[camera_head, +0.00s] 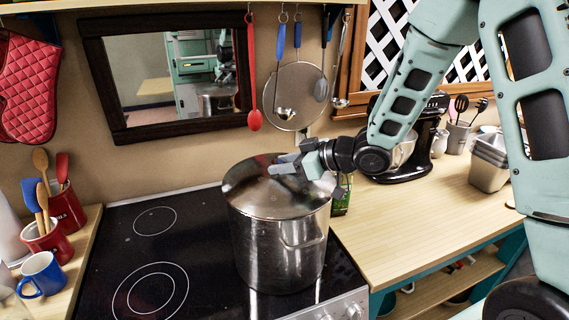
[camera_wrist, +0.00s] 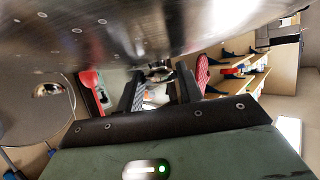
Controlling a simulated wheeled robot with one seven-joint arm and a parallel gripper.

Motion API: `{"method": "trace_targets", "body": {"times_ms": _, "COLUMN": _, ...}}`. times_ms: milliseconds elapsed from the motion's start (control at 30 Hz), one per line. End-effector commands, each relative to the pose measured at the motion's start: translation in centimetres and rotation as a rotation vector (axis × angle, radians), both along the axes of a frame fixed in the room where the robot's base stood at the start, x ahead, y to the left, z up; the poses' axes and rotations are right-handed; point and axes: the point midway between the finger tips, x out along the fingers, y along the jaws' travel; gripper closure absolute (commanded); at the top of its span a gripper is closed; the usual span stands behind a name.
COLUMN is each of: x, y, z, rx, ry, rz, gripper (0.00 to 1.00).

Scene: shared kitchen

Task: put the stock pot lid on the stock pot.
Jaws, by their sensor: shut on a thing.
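The stock pot (camera_head: 280,250) is a tall steel pot standing upright on the right part of the black cooktop. The stock pot lid (camera_head: 245,178), domed and shiny, lies over its mouth, roughly level. I cannot tell whether its edge rests evenly on the rim all round. My gripper (camera_head: 288,166) is at the top of the lid, reaching in from the right, shut on the lid by its handle, which the fingers mostly hide. In the wrist view, a broad curved metal surface fills the top, and my gripper's two dark fingers (camera_wrist: 161,92) stand apart below it.
The cooktop (camera_head: 150,250) is bare to the pot's left. A blue mug (camera_head: 42,274) and red utensil crocks (camera_head: 45,241) stand at far left. Utensils, including a red spoon (camera_head: 254,120), hang behind the pot. A stand mixer (camera_head: 415,150) stands on the counter at right.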

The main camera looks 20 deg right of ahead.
Motion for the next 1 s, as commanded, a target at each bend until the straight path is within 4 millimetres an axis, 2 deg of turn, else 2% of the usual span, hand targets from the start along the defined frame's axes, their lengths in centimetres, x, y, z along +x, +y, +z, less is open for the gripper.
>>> {"method": "trace_targets", "body": {"times_ms": 167, "x": 0.0, "y": 0.0, "z": -0.2, "rx": 0.001, "ry": -0.002, "rz": 0.0, "gripper": 1.0}}
{"method": "trace_targets", "body": {"times_ms": 200, "x": 0.0, "y": 0.0, "z": -0.2, "rx": 0.001, "ry": -0.002, "rz": 0.0, "gripper": 0.58}}
{"method": "trace_targets", "body": {"times_ms": 267, "x": 0.0, "y": 0.0, "z": -0.2, "rx": 0.001, "ry": -0.002, "rz": 0.0, "gripper": 0.41}}
{"method": "trace_targets", "body": {"times_ms": 300, "x": 0.0, "y": 0.0, "z": -0.2, "rx": 0.001, "ry": -0.002, "rz": 0.0, "gripper": 0.38}}
{"method": "trace_targets", "body": {"times_ms": 667, "x": -0.3, "y": -0.5, "z": -0.1, "rx": -0.001, "ry": -0.001, "rz": -0.001, "gripper": 0.38}}
{"method": "trace_targets", "body": {"times_ms": 767, "x": -1.2, "y": -1.3, "z": 0.4, "rx": -0.001, "ry": -0.002, "rz": -0.002, "gripper": 0.38}}
{"method": "trace_targets", "body": {"times_ms": 1000, "x": -4.6, "y": -4.9, "z": 2.4, "rx": -0.003, "ry": -0.006, "rz": -0.006, "gripper": 0.38}}
